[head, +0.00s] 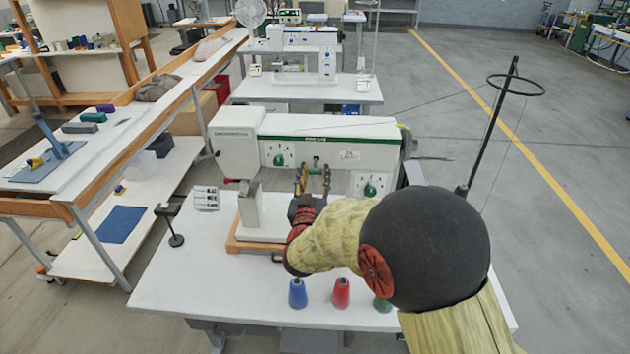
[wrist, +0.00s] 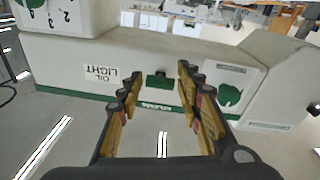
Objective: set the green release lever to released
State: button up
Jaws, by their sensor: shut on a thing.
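My gripper (head: 313,176) reaches up to the press front, with one yellow-and-black finger on each side of the lever. In the wrist view, my gripper (wrist: 161,76) is shut on the lever with its fingers spread to about the lever's width. Small gaps seem to show beside the lever; exact contact is hard to see. My fingers partly hide the lever in the head view.
Green dials (head: 278,160) (head: 370,190) flank the lever on the press front. Blue (head: 298,294) and red (head: 341,293) thread cones stand on the white table (head: 200,290) below my arm. A black thread stand (head: 493,125) rises on the right. A small black stand (head: 174,226) is at left.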

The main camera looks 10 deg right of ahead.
dwell(0.3)
jog(key=o, duration=1.1)
jog(key=shift+o, duration=0.3)
jog(key=v, duration=1.2)
jog(key=shift+f, duration=0.15)
